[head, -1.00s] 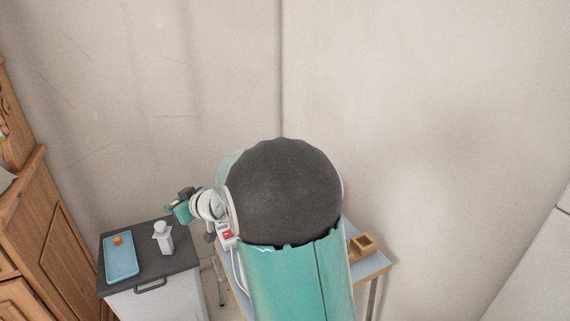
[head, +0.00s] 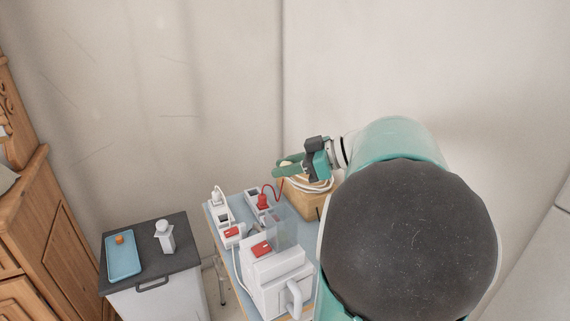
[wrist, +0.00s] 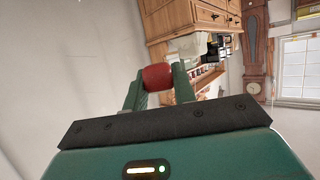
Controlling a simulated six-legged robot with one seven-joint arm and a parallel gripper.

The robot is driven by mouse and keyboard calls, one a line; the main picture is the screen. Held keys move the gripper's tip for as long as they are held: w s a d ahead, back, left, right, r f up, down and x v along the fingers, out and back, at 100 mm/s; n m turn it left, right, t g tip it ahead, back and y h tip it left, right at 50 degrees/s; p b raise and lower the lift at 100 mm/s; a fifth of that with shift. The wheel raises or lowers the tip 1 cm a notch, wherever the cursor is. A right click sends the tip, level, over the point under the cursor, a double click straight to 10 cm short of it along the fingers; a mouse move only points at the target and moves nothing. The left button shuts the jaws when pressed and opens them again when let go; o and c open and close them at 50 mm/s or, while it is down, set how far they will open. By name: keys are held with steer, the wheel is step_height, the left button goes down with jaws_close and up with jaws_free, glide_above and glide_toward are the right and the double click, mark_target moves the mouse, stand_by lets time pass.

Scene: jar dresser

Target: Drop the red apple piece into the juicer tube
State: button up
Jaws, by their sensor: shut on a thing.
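My gripper (head: 284,167) is shut on the red apple piece, which shows between its green fingertips in the wrist view (wrist: 157,77). In the head view the gripper points left, above the back of the table, and the piece itself is hard to make out. The white juicer (head: 278,285) stands at the front of the table. Its see-through tube (head: 283,234) rises at its back, below my gripper in the picture. My gripper is apart from the tube.
A wooden box (head: 303,204) with a white coiled item on top stands under my wrist. White sockets with red parts (head: 231,233) and cables lie left of the juicer. A dark-topped cabinet (head: 185,262) at left holds a blue tray (head: 124,265) and a white bottle (head: 165,238).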

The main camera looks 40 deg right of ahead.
steer(key=shift+w+f, duration=0.1)
steer(key=shift+f, duration=2.65)
steer(key=o, duration=1)
steer(key=v, duration=1.3)
steer(key=shift+s+d+r, duration=0.15)
steer(key=shift+s+r, duration=0.05)
steer(key=shift+s, duration=0.1)
